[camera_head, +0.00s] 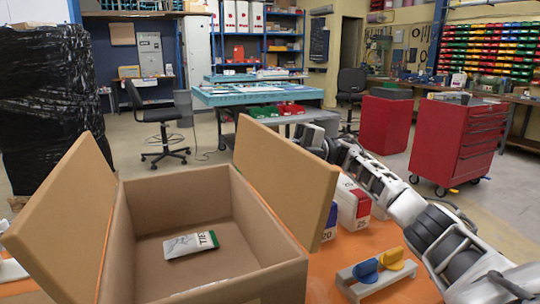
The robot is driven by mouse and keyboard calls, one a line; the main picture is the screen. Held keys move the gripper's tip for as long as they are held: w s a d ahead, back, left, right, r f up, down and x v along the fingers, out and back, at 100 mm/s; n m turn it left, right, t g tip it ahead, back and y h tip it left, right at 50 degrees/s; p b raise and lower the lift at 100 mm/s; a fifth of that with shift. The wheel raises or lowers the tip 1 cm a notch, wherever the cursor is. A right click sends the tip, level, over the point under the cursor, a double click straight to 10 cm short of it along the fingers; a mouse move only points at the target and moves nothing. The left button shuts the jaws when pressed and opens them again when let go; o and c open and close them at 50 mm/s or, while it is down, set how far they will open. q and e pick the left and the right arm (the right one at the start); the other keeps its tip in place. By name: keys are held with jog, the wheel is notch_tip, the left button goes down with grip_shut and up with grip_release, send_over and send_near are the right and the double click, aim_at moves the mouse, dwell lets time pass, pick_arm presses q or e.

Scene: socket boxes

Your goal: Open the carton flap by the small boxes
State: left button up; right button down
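An open brown carton (190,196) stands on an orange table top, with a white and green packet (190,244) lying inside. Its right flap (287,170), by the small boxes, stands raised and leans outward. Its left flap (62,222) is also raised and leans outward. Beside the right flap are a white and red small box marked 25 (352,203) and a blue one marked 20 (330,220), partly hidden by the flap. My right arm reaches in from the right, and its gripper end (313,138) is partly hidden behind the right flap. My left gripper is out of view.
A grey holder with a blue and a yellow round piece (376,270) stands on the orange table (330,262), right of the carton. Further back are a blue workbench (258,94), red tool cabinets (458,140) and a black-wrapped stack (50,105).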

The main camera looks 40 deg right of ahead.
dwell(0.3)
jog(key=c, duration=1.4)
grip_release()
jog(key=shift+c, duration=0.2)
jog(key=shift+d+f, duration=0.1)
jog(key=b+v, duration=0.1)
jog(key=v, duration=0.5)
jog(key=shift+s+d+b, duration=0.1)
jog(key=shift+d+b, duration=0.1)
jog(key=shift+b, duration=0.2)
jog(key=shift+s+d+f, duration=0.15)
jog(key=shift+d, duration=0.3)
